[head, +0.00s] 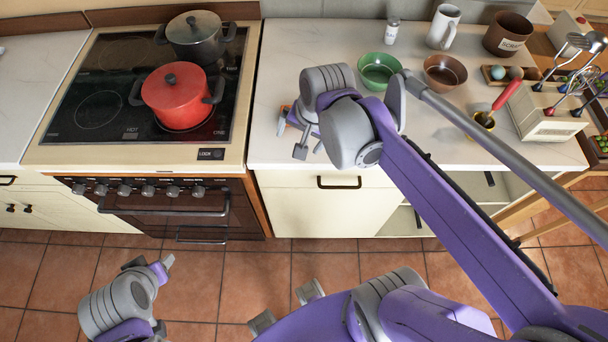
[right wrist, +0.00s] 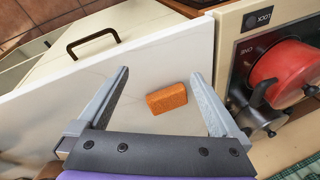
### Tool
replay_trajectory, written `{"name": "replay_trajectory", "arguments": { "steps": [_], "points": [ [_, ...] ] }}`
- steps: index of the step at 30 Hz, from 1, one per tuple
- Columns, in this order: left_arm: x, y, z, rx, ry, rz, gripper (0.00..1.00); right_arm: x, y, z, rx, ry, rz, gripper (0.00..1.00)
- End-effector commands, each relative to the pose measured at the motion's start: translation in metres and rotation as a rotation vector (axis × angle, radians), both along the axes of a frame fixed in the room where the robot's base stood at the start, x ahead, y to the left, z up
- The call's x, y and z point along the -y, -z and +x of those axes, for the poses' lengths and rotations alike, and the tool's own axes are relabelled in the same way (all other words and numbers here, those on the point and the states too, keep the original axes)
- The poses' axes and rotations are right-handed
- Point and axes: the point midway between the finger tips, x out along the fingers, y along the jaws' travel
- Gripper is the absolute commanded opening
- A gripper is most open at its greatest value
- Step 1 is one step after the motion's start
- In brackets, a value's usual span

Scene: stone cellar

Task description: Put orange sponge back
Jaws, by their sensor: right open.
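The orange sponge (right wrist: 167,98) lies on the white counter and shows whole in the right wrist view, between the two fingers of my right gripper (right wrist: 159,73) in the picture. The fingers are spread wide, with counter showing on both sides of the sponge, so nothing is held. In the head view my right gripper (head: 309,145) is over the counter's left part, near the stove. The gripper and wrist hide most of the sponge there. My left gripper (head: 165,264) is low at the left, above the floor. Its fingers are not clear enough to judge.
The stove (head: 98,110) at left carries a red pot (head: 178,97) and a dark pot (head: 195,36). A green bowl (head: 379,70), brown bowl (head: 445,73), mug (head: 443,27), brown pot (head: 507,34) and utensil holder (head: 545,116) stand toward the counter's back and right.

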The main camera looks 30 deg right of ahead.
Motion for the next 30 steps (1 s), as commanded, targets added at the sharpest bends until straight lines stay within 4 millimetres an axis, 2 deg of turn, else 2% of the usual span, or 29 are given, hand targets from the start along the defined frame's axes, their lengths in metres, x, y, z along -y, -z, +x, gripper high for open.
{"name": "replay_trajectory", "arguments": {
  "steps": [1, 3, 6, 10, 14, 30],
  "points": [
    [0.000, 0.000, 0.000, 0.000, 0.000, 0.000, 0.50, -0.012, 0.012, -0.020, 0.039, -0.161, -0.068, 1.00],
    [0.000, 0.000, 0.000, 0.000, 0.000, 0.000, 0.50, -0.022, 0.026, -0.040, 0.087, -0.369, -0.163, 1.00],
    [0.000, 0.000, 0.000, 0.000, 0.000, 0.000, 0.50, -0.031, 0.043, -0.062, 0.140, -0.603, -0.278, 1.00],
    [0.000, 0.000, 0.000, 0.000, 0.000, 0.000, 0.50, -0.037, 0.057, -0.077, 0.179, -0.783, -0.373, 1.00],
    [0.000, 0.000, 0.000, 0.000, 0.000, 0.000, 0.50, -0.038, 0.062, -0.081, 0.190, -0.842, -0.407, 1.00],
    [0.000, 0.000, 0.000, 0.000, 0.000, 0.000, 0.50, -0.038, 0.061, -0.081, 0.189, -0.839, -0.404, 1.00]
  ]
}}
